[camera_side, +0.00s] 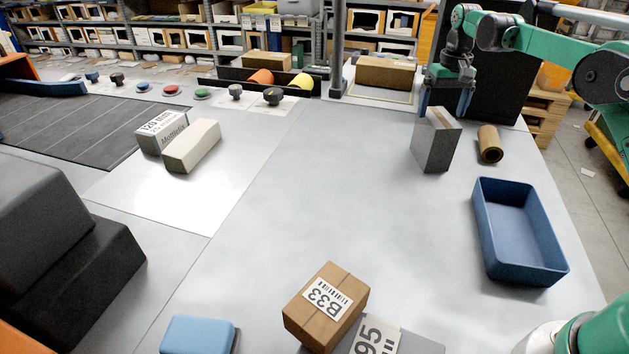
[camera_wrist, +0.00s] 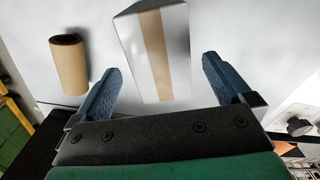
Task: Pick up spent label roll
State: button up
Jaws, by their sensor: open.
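My gripper (camera_side: 447,108) is open, fingers pointing down, at the far edge of the table near the grey box. In the wrist view the taped grey box (camera_wrist: 158,50) shows ahead between the fingertips (camera_wrist: 162,66). I cannot tell whether they touch it. Nothing is held.
A blue open bin (camera_side: 520,272) stands in front of the tube, empty. Two pale boxes (camera_side: 191,147) stand at the left. The middle of the table is clear.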

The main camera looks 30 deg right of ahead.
jog(key=shift+r, duration=2.35)
jog(key=shift+d, duration=0.35)
jog(key=d+f+m+t+h, duration=0.1)
jog(key=d+m+t+h, duration=0.3)
jog(key=d, duration=0.5)
jog(key=t+h, duration=0.5)
send_over(496, 144)
jog(key=shift+m, duration=0.3)
notch_tip(496, 144, down, 10)
jog(key=shift+w+d+f, duration=0.1)
jog(key=shift+d+f, duration=0.05)
notch_tip(496, 144, down, 2)
jog(key=shift+f, duration=0.15)
jog(key=shift+x, duration=1.15)
jog(key=shift+w+d+f, duration=0.15)
jog(key=shift+w+d, duration=0.05)
